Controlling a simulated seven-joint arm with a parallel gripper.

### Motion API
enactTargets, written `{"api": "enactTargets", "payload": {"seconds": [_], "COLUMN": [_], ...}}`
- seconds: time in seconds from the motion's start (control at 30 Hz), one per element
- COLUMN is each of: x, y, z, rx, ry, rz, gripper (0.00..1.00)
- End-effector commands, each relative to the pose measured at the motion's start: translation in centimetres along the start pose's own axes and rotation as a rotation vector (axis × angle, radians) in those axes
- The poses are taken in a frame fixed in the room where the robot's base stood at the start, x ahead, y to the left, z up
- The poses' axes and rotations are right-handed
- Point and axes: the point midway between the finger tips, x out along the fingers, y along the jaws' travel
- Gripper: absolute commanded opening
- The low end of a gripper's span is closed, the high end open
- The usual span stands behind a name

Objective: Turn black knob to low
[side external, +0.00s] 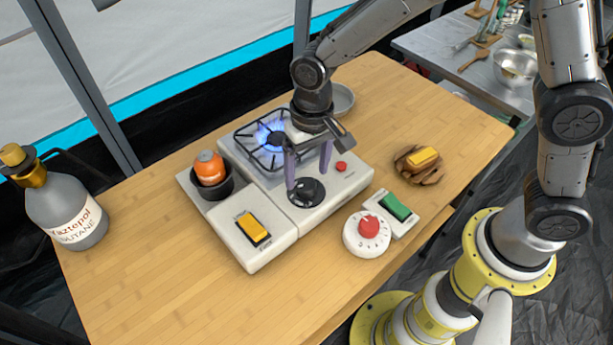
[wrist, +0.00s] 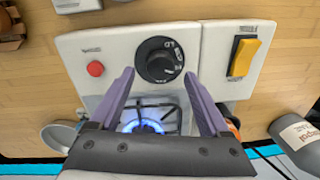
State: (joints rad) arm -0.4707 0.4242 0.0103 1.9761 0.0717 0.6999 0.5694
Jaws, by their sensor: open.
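The black knob (side external: 305,192) sits on the front panel of the white stove (side external: 340,188). It also shows in the wrist view (wrist: 160,61), with white marks around its face; I cannot read its setting for sure. A blue flame burns on the burner (side external: 270,136), seen too in the wrist view (wrist: 144,126). My gripper (side external: 308,172) is above the stove, close to the knob, with its purple fingers apart. In the wrist view my open fingers (wrist: 163,85) point toward the knob, one to each side of it in the picture. I cannot tell the height gap.
A red button (side external: 341,166) is right of the knob. A yellow switch (side external: 253,229) is on the left unit, with an orange canister (side external: 209,168) behind it. A red-knobbed white timer (side external: 368,232) and green switch (side external: 397,207) stand at front right. A butane bottle (side external: 66,212) is far left.

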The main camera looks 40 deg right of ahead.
Motion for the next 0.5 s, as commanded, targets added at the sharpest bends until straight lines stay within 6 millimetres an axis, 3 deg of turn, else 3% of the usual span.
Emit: {"api": "enactTargets", "payload": {"seconds": [0.2, 0.5], "x": [2.3, 2.7], "y": [0.0, 0.0], "z": [0.0, 0.0], "rx": [-0.001, -0.001], "ry": [-0.002, 0.000], "rz": [0.001, 0.000], "gripper": [0.80, 0.80]}}
